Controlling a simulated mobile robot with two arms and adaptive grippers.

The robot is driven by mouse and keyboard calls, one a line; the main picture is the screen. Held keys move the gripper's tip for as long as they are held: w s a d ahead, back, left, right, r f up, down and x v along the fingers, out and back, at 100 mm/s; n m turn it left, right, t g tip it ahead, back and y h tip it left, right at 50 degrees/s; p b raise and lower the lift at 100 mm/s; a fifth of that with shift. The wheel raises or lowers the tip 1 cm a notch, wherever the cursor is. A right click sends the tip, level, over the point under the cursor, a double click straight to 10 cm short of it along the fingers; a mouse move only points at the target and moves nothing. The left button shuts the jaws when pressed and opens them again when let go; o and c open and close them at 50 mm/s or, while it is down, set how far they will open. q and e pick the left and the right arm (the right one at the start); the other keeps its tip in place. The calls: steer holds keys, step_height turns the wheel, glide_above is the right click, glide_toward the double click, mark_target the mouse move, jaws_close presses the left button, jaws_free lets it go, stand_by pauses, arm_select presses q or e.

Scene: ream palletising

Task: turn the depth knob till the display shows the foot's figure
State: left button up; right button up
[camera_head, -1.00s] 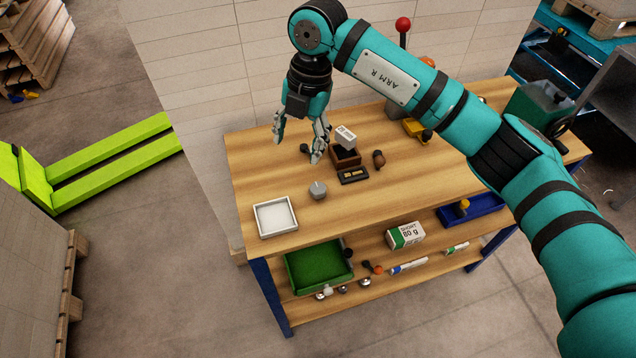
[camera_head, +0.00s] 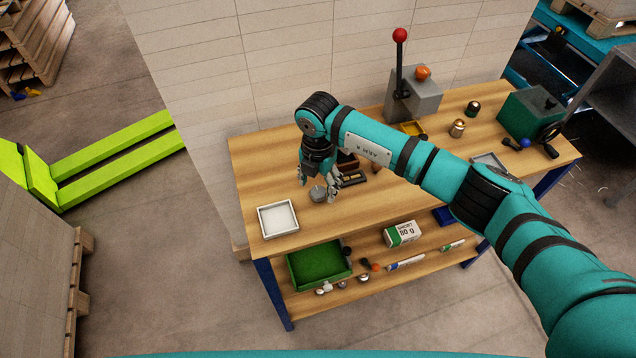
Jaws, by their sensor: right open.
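The grey knob (camera_head: 318,194) stands on the wooden bench top, right of the white tray. My right gripper (camera_head: 319,190) is open and points down over it, with a finger on either side; I cannot tell whether they touch it. The small black display (camera_head: 352,178) lies just right of the gripper, its yellowish figures too small to read. The brown box (camera_head: 347,161) behind it is mostly covered by my right arm. The white labelled block at this box is hidden now. My left gripper is out of view.
On the bench (camera_head: 262,165) are the white tray (camera_head: 278,219), a grey lever press (camera_head: 412,95) with a red ball, and a green machine (camera_head: 530,115). The lower shelf holds a green bin (camera_head: 318,264) and a ream pack (camera_head: 402,234). The bench's left rear is clear.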

steer(key=shift+f, duration=1.15)
steer(key=c, duration=1.2)
steer(key=shift+f+n+b, duration=0.15)
steer(key=shift+n+b, duration=0.55)
steer(key=shift+b, duration=0.15)
steer(key=n+b, duration=1.3)
steer(key=b, duration=0.3)
steer(key=shift+b, duration=0.3)
steer(key=shift+r+n+b, duration=0.2)
steer(key=shift+n+b, duration=1.25)
steer(key=shift+n, duration=0.25)
